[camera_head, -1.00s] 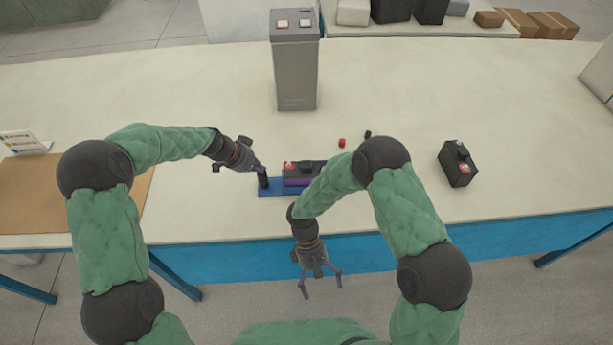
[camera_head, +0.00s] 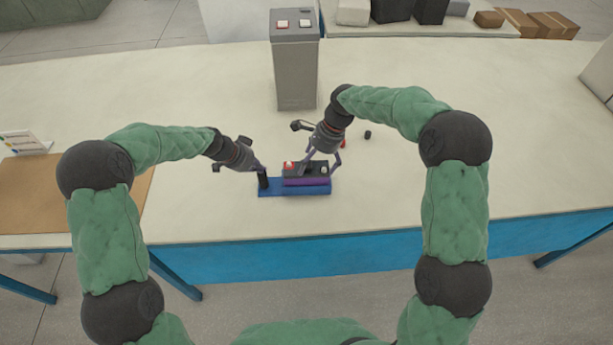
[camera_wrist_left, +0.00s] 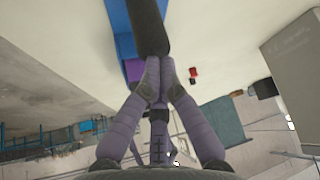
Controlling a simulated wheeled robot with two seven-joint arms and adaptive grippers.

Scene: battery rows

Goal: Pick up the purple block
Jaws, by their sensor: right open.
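The purple block (camera_head: 306,182) lies on the blue tray (camera_head: 271,191) near the table's front edge. A dark box (camera_head: 292,172) with a red and a light top sits just behind or over it; I cannot tell which. My right gripper (camera_head: 321,170) is open, with its fingers at the dark box, above and behind the purple block. My left gripper (camera_head: 264,171) is shut on a black cylinder (camera_head: 263,182) at the tray's left end. In the left wrist view the fingers meet at the black cylinder (camera_wrist_left: 150,28), with the purple block (camera_wrist_left: 134,69) beside it.
A grey pillar (camera_head: 296,75) with two buttons stands at the back. A small black piece (camera_head: 367,135) and a partly hidden red piece (camera_head: 345,143) lie behind the right gripper. A brown board (camera_head: 50,200) is at left.

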